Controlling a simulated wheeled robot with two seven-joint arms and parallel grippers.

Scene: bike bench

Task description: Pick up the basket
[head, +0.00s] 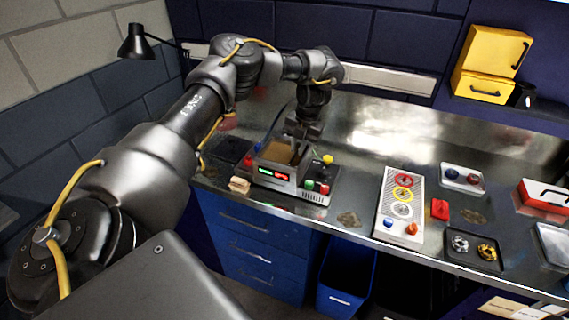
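A grey bench machine (275,178) with a lit green and red display stands near the front edge of the bench, left of centre. A brownish, open-topped interior (277,153) shows in its top. I cannot clearly make out a separate basket; it may be inside this machine, partly hidden by my gripper. My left gripper (298,150) points down from above, over the right part of the machine's opening. Its fingers are small and dark here, and I cannot tell whether they are apart or hold anything. My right gripper is not in view.
Red, green and yellow knobs (328,159) sit at the machine's right. A panel with coloured rings (402,195) lies right of centre. Further right are trays (473,250) of small parts and a red-and-white case (543,196).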

